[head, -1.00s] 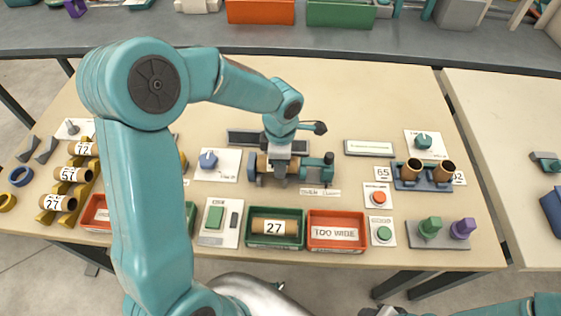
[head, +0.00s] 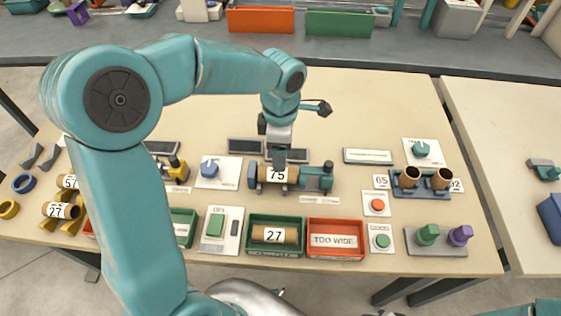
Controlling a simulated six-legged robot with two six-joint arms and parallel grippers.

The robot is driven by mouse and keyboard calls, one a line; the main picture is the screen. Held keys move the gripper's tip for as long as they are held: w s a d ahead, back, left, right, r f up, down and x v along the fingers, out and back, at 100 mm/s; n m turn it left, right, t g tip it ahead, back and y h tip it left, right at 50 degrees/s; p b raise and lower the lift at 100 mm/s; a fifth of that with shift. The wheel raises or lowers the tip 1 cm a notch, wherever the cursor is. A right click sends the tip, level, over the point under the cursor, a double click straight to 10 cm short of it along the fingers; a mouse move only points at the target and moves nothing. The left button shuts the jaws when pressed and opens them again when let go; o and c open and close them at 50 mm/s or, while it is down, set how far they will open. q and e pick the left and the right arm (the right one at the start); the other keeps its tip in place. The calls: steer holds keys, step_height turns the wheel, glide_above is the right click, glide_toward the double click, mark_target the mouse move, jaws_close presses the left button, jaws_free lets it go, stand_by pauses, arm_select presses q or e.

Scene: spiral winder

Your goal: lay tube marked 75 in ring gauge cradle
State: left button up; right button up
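The tube marked 75 (head: 266,174) lies level in the ring gauge cradle (head: 252,178), between its blue-grey end and a teal end piece (head: 328,177). Its 75 label shows upward. My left gripper (head: 279,163) points down right at the tube's middle, over or just behind it. The fingers are seen edge-on, so I cannot tell whether they are apart or touch the tube. My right arm (head: 535,309) shows only at the bottom right edge, and its gripper cannot be made out clearly.
A green tray (head: 248,250) holding a tube marked 27 and a red TOO WIDE tray (head: 334,254) stand in front of the cradle. Two upright tubes stand in a blue holder (head: 420,190) at the right. A yellow rack (head: 72,226) with tubes is at the left.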

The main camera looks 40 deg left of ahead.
arm_select(q)
steer(key=r, duration=0.3)
steer(key=shift+w+a+r, duration=0.1)
steer(key=shift+w+r, duration=0.1)
steer(key=shift+w, duration=0.05)
steer(key=shift+s+r, duration=0.1)
steer(key=shift+s, duration=0.05)
stand_by(0.4)
stand_by(0.3)
